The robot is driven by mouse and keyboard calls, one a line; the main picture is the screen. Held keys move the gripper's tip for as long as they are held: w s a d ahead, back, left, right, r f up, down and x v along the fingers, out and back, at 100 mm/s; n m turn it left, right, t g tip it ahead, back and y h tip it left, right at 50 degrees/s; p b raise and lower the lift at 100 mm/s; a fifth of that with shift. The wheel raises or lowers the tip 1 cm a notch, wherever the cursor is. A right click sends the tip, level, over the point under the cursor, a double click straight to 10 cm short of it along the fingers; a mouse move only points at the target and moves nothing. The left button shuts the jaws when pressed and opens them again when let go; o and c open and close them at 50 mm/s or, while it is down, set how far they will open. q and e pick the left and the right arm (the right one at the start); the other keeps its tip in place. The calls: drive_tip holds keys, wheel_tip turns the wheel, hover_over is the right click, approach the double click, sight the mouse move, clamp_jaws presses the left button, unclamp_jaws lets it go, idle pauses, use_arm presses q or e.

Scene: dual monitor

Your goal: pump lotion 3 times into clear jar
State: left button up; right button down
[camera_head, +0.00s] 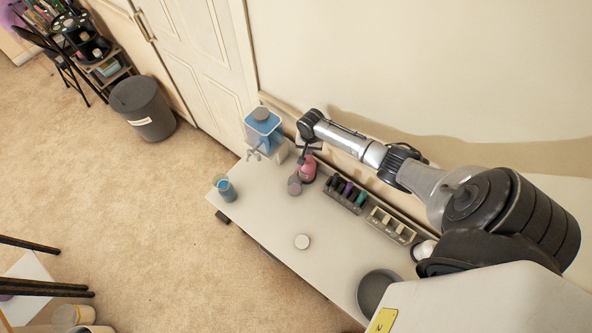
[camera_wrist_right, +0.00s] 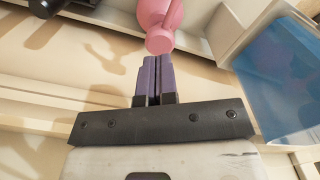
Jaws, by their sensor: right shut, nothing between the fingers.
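The pink lotion bottle (camera_head: 308,172) stands on the white counter near the wall. My right gripper (camera_head: 307,148) is just above it, with its fingers shut and empty. In the right wrist view the shut fingers (camera_wrist_right: 153,75) point at the bottle's pink top (camera_wrist_right: 160,40); I cannot tell whether they touch it. A small round jar (camera_head: 295,186), greyish pink and probably the clear jar, stands right in front of the bottle. Its contents are too small to make out. My left gripper is not in view.
A blue-filled dispenser (camera_head: 264,128) stands left of the bottle; it also shows in the right wrist view (camera_wrist_right: 280,75). Right of the bottle is a rack of dark bottles (camera_head: 346,193).

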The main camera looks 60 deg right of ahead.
drive_tip(key=shift+r, duration=2.65)
